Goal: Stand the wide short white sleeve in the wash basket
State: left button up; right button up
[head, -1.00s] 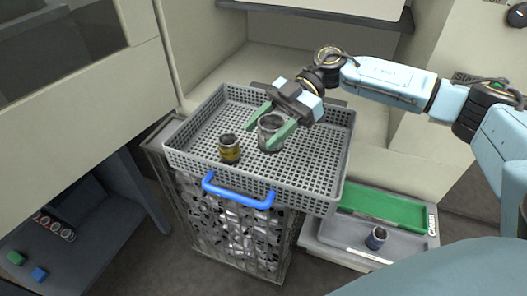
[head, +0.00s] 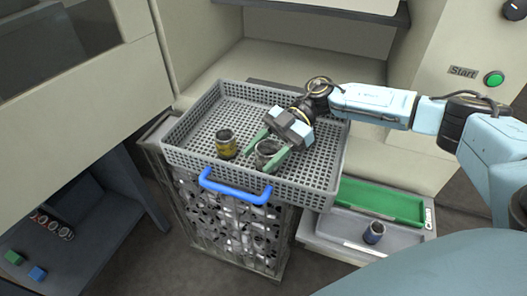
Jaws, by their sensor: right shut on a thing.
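My right gripper (head: 268,150) reaches into the grey wash basket (head: 335,170) with its green fingers shut on a short, wide, pale grey-white sleeve (head: 266,154). The sleeve is upright, its dark open end facing up, inside the basket near the front wall on the blue-handle side. The fingers lie on either side of it and hide part of its wall. I cannot tell whether its base touches the basket floor. My left gripper is not in view.
A yellow-banded sleeve (head: 226,145) stands in the basket just left of the held one. The basket has a blue handle (head: 235,190) in front. A blue-banded sleeve (head: 374,232) stands in a grey tray (head: 350,228) beside a green tray (head: 385,203). The basket's back is clear.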

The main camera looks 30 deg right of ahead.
jog(key=o, duration=1.2)
jog(key=shift+w+d+r, duration=0.1)
jog(key=shift+d+r, duration=0.15)
jog(key=b+v, duration=0.1)
jog(key=v, duration=1)
jog(key=shift+d+r+b, duration=0.2)
jog(key=shift+b, duration=0.15)
